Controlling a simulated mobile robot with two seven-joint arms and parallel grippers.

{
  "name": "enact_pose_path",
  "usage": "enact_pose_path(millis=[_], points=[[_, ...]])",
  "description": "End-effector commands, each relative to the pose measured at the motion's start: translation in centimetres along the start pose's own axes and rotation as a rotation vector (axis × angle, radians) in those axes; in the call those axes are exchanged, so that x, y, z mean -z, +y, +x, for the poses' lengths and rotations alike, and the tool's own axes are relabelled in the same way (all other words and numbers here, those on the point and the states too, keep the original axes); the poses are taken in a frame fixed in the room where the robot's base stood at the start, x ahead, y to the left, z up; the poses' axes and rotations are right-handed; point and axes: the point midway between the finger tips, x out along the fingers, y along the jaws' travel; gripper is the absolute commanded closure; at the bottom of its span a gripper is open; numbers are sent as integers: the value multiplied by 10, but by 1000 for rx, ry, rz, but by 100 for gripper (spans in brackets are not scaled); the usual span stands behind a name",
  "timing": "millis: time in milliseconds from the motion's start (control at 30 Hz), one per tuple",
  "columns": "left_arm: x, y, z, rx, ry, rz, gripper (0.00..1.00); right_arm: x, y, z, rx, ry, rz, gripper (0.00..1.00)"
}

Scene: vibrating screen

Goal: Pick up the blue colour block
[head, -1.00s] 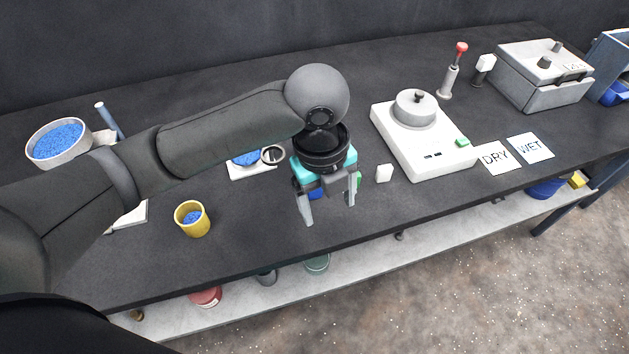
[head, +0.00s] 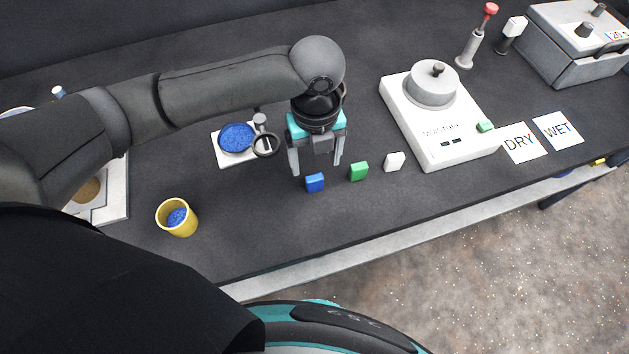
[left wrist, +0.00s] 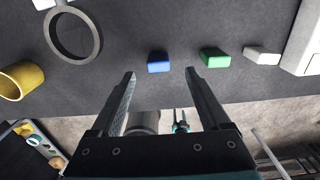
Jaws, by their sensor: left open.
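The blue colour block (head: 314,183) lies on the dark bench, left of a green block (head: 358,171) and a white block (head: 394,162). My left gripper (head: 316,170) is open and empty, above the bench just behind the blue block. In the left wrist view the blue block (left wrist: 158,62) sits beyond and between the two spread fingers (left wrist: 160,72), apart from them. The green block (left wrist: 214,57) and white block (left wrist: 261,55) are to its right.
A moisture meter (head: 431,150) stands right of the blocks, beside DRY (head: 519,142) and WET (head: 558,130) cards. A dish of blue granules (head: 237,138) with a ring (head: 266,145) is to the left. A yellow cup (head: 177,218) stands near the bench's front edge.

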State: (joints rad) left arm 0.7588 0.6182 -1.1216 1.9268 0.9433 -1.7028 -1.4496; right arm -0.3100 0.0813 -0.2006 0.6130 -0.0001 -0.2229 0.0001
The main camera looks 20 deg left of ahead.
Motion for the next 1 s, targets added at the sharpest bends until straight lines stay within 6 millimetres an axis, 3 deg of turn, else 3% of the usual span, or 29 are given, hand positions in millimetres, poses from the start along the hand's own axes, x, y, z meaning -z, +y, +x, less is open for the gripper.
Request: enact_pose_path(millis=[267, 567, 800, 1000], points=[[1, 1, 17, 0, 1, 0, 20, 14, 2, 3, -3, 25, 1, 50], [4, 4, 60, -2, 1, -1, 20, 14, 2, 12, -3, 25, 1, 50], [4, 3, 62, 1, -1, 0, 20, 13, 2, 12, -3, 24, 1, 50], [4, 3, 62, 1, -1, 0, 40, 12, 2, 12, -3, 23, 1, 50]])
